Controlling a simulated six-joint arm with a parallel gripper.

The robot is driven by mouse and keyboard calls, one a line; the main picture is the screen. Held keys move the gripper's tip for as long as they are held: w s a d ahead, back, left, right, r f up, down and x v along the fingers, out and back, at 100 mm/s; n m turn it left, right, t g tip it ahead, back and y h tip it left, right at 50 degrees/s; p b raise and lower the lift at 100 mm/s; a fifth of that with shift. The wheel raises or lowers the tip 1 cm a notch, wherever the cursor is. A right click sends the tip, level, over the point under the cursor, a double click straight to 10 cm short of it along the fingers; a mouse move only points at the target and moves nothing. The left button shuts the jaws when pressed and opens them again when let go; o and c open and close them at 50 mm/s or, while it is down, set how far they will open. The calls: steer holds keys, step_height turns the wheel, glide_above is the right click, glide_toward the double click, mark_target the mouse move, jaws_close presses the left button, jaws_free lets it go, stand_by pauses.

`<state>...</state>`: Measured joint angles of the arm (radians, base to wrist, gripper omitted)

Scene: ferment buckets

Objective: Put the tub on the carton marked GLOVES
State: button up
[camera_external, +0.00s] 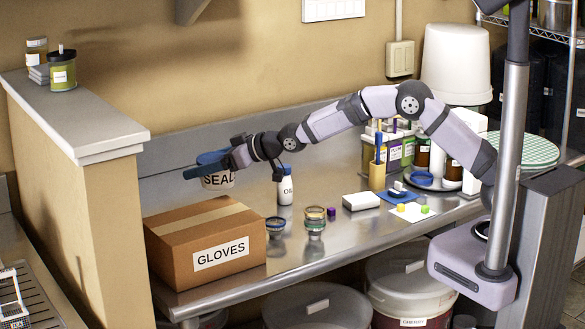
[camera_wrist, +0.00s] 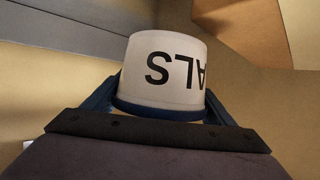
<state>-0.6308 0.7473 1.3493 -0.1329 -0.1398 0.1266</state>
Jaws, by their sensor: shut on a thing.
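The carton's top is bare.
A white bottle (camera_external: 285,190) with a dark cap stands right of the tub. A tan half wall (camera_external: 85,190) stands at the left.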

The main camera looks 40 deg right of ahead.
steer(key=s+a+r+n+g+y+p, duration=0.1)
steer(key=s+a+r+n+p, duration=0.1)
steer(key=s+a+r+p, duration=0.65)
steer(key=b, duration=0.2)
glide_above(198, 215)
steer(key=shift+w+f, duration=0.15)
steer(key=shift+f, duration=2.85)
steer(key=shift+f+p, duration=0.45)
steer(key=shift+f, duration=1.4)
steer(key=shift+f+b, duration=0.3)
steer(key=shift+b, duration=0.05)
steer(key=o, duration=1.2)
steer(key=shift+r+p, duration=0.2)
steer(key=shift+p, duration=0.1)
